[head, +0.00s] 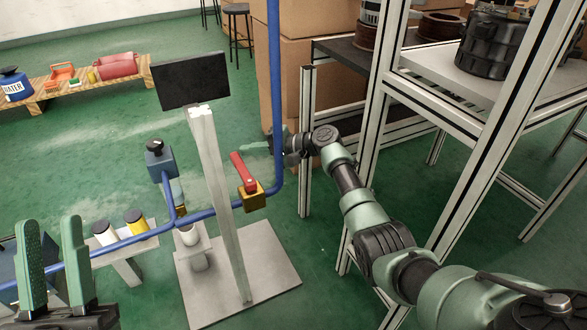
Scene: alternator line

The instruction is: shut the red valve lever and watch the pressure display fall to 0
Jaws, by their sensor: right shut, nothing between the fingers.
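The red valve lever (243,171) rises from a brass valve body (253,197) on the blue pipe, tilted up and to the left. The display (190,81) is a dark panel on a pale post (217,205); I can read no number on it. My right gripper (247,147) is shut and empty, its fingers pointing left just above and behind the lever, with no clear contact. The vertical pipe partly hides this gripper. My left gripper (50,224) is open and empty at the lower left, fingers upright and apart, well away from the lever.
The blue pipe (273,90) runs up past my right gripper and along the lower left. A blue-grey box with a black knob (159,160) stands left of the post. A metal frame (384,100) stands close to my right arm.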

